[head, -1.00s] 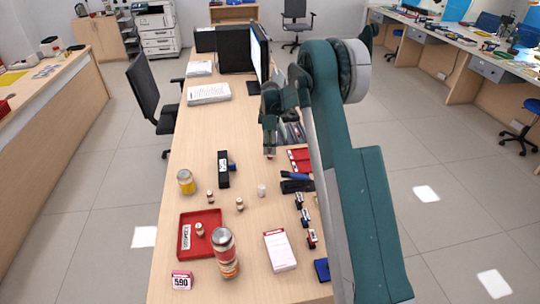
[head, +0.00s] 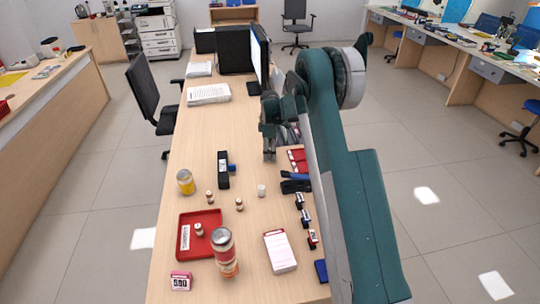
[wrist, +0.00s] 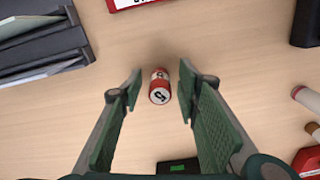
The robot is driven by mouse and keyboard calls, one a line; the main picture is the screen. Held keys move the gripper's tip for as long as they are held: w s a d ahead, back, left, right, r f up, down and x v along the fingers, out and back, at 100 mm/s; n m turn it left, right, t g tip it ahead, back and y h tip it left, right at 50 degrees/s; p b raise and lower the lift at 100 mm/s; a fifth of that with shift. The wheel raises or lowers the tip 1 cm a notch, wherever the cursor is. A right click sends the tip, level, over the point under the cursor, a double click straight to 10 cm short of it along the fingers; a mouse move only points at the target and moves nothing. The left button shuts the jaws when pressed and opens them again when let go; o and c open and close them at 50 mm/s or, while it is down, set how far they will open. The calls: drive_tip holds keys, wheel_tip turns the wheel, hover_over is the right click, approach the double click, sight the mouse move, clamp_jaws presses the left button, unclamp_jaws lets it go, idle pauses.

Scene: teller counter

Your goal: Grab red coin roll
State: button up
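My gripper (wrist: 158,88) is open, with one green-padded finger on each side of the roll. A gap shows between the roll and each finger, so it is not held. In the head view my gripper (head: 268,155) points down over the middle of the counter, and I cannot make out the red coin roll there.
In the head view, a red tray (head: 184,252), a tall jar (head: 224,250), a yellow-labelled jar (head: 185,182) and a white box (head: 280,252) stand nearer. A grey document tray (wrist: 45,45) lies left of my gripper in the wrist view. A monitor (head: 260,55) stands behind.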

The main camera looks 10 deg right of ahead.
clamp_jaws()
drive_tip(key=shift+r, duration=0.1)
drive_tip(key=shift+r+p, duration=0.9)
drive_tip(key=shift+r, duration=4)
